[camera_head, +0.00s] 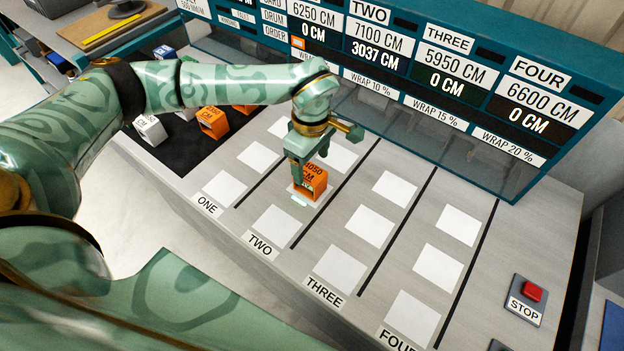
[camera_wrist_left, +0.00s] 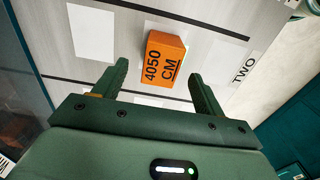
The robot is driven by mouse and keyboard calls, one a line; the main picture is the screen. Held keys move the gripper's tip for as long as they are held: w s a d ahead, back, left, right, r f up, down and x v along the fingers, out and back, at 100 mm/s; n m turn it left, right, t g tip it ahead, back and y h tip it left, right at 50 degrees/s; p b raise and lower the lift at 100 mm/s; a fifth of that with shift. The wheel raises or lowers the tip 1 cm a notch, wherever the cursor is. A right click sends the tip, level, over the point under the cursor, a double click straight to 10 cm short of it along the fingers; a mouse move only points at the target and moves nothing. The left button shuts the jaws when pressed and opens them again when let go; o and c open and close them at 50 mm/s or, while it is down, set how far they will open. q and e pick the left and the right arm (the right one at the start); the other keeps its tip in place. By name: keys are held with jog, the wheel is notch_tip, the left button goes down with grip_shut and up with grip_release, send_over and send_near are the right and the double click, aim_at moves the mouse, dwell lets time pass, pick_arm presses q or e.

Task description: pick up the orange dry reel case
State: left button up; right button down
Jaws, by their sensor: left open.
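An orange reel case (camera_head: 316,185) marked 4050 CM stands in lane two of the grey sloping board (camera_head: 405,265), on the middle pad. The same case (camera_wrist_left: 166,62) shows in the left wrist view, just beyond the fingertips and between their lines. My left gripper (camera_head: 301,178) is open and points down at the case, partly covering it in the head view. Both open fingers of my left gripper (camera_wrist_left: 158,82) show in the wrist view, with no visible contact on the case. My right gripper is not in view.
Another orange case (camera_head: 212,122) and a white one (camera_head: 150,129) stand on a black mat (camera_head: 183,155) at the left. A teal display panel (camera_head: 440,45) rises behind the board; lane two reads 3037 CM. A red stop button (camera_head: 532,292) is at right. Lanes three and four are empty.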

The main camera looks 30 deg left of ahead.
aim_at(310, 172)
pick_arm(q)
jog(key=shift+f, duration=1)
jog(key=shift+s+f, duration=0.1)
jog(key=shift+f, duration=0.25)
notch_tip(310, 172, down, 5)
jog(key=shift+a+r+b, duration=0.1)
jog(key=shift+r+b, duration=0.1)
jog(key=shift+b, duration=0.8)
jog(key=shift+c, duration=0.6)
jog(key=shift+r, duration=0.1)
jog(key=c, duration=1.2)
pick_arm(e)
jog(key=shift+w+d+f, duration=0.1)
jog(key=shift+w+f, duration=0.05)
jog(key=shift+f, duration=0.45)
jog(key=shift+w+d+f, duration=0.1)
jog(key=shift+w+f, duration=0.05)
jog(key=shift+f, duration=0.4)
pick_arm(q)
jog(key=shift+r, duration=0.1)
jog(key=shift+c, duration=0.2)
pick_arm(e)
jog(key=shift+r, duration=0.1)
